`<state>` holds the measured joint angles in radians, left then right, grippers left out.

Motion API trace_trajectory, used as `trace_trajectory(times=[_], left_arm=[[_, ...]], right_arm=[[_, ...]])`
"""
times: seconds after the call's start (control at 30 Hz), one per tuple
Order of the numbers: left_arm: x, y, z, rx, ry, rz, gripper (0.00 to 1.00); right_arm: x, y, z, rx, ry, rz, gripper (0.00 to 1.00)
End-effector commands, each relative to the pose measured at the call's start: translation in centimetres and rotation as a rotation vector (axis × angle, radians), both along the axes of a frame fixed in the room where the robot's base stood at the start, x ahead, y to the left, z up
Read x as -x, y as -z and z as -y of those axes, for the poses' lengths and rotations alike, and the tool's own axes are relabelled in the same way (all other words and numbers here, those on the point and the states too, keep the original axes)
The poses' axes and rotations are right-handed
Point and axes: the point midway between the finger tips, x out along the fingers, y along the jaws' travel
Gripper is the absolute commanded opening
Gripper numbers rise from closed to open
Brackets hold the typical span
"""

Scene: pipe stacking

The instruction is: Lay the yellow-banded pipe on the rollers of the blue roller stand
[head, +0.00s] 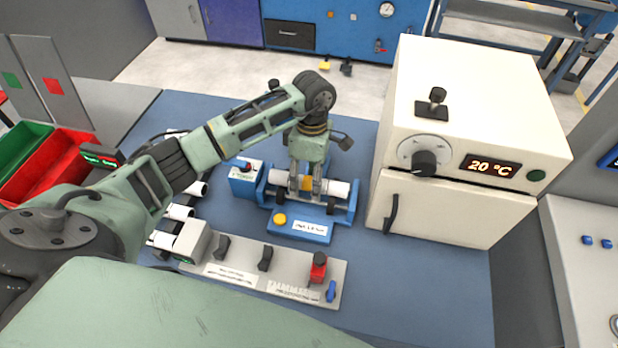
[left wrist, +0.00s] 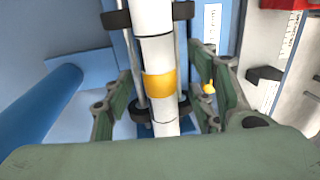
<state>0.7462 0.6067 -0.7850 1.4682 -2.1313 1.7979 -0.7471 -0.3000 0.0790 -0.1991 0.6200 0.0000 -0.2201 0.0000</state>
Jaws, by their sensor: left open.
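The yellow-banded pipe (head: 338,190) is white and lies lengthwise along the blue roller stand (head: 291,232) in the middle of the bench. In the left wrist view the pipe (left wrist: 153,45) runs between pairs of black rollers (left wrist: 139,112) and appears to rest on them. Its yellow band lies between the fingers. My left gripper (head: 307,188) points down over the middle of the stand, with one finger on each side of the pipe. The left wrist view shows the fingers (left wrist: 160,98) open, with gaps to the pipe. My right gripper is out of view.
A cream oven (head: 450,205) reading 20 °C stands close right of the stand. A grey switch panel (head: 255,274) lies in front. Several white pipe ends (head: 180,212) show at the left, partly behind my arm. Red and green bins (head: 55,170) are at far left.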

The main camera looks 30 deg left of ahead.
Motion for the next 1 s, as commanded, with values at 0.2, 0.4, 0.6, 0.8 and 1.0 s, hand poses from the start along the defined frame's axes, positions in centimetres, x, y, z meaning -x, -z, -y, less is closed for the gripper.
trace_trajectory(times=[0.2,0.4,0.6,0.8,1.0], left_arm=[[-0.1,-0.3,0.0,0.000,0.000,0.000,0.52],[-0.6,-3.2,-0.2,-0.001,0.001,0.004,0.52],[-1.3,-7.5,-0.3,0.000,0.001,0.004,0.52],[-1.7,-10.7,-0.4,-0.001,0.000,0.002,0.52],[-1.8,-11.8,-0.5,0.000,0.000,0.000,0.52]], right_arm=[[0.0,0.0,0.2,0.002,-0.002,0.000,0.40],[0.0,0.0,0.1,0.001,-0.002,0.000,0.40],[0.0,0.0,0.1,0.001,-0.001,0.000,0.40],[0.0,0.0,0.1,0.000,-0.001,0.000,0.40],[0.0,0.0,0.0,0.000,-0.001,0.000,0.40]])
